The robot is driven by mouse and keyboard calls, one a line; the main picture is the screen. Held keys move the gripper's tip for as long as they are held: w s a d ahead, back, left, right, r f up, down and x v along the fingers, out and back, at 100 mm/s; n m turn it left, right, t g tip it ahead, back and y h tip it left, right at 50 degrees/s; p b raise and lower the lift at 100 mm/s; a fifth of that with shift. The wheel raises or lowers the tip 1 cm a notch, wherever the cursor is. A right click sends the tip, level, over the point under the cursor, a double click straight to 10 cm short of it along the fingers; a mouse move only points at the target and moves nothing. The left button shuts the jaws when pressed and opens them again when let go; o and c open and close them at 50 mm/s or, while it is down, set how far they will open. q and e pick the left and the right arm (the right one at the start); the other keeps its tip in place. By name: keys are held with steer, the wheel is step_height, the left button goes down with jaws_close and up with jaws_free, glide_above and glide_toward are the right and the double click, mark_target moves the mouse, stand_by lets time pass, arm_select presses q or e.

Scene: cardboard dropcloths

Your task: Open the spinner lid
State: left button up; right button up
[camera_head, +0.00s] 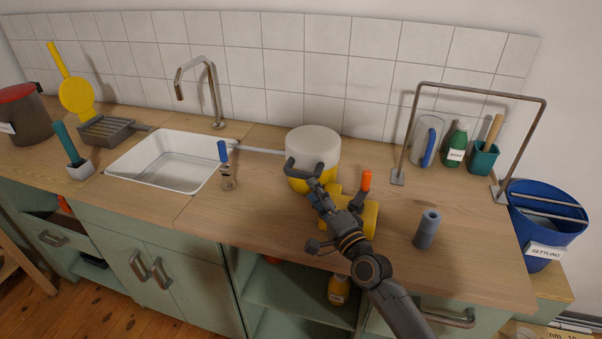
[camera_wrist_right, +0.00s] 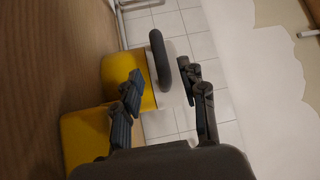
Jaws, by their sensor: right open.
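The spinner has a white round lid (camera_head: 314,146) over a yellow body (camera_head: 298,184) and stands on the counter right of the sink. A dark grey looped handle (camera_head: 303,167) is on its near side. My right gripper (camera_head: 314,186) is close in front of this handle, with its arm coming from the lower right. In the right wrist view the handle (camera_wrist_right: 158,58) shows just beyond the gap between the open fingers (camera_wrist_right: 160,73), apparently not gripped. The yellow body (camera_wrist_right: 128,75) is behind the left finger. My left gripper is not in view.
A yellow block-like object (camera_head: 370,218) with an orange-topped item (camera_head: 366,181) is partly hidden by my right arm. A blue-handled tool (camera_head: 223,155) stands beside the sink (camera_head: 165,163).

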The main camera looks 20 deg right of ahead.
mark_target(302, 178)
steer(key=x, duration=0.6)
steer(key=shift+w, duration=0.3)
steer(key=shift+w+a+r, duration=0.1)
steer(key=shift+w, duration=0.15)
steer(key=c, duration=0.8)
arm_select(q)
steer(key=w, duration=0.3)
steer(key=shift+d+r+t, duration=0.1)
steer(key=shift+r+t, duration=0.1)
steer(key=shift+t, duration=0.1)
arm_select(e)
jaws_close()
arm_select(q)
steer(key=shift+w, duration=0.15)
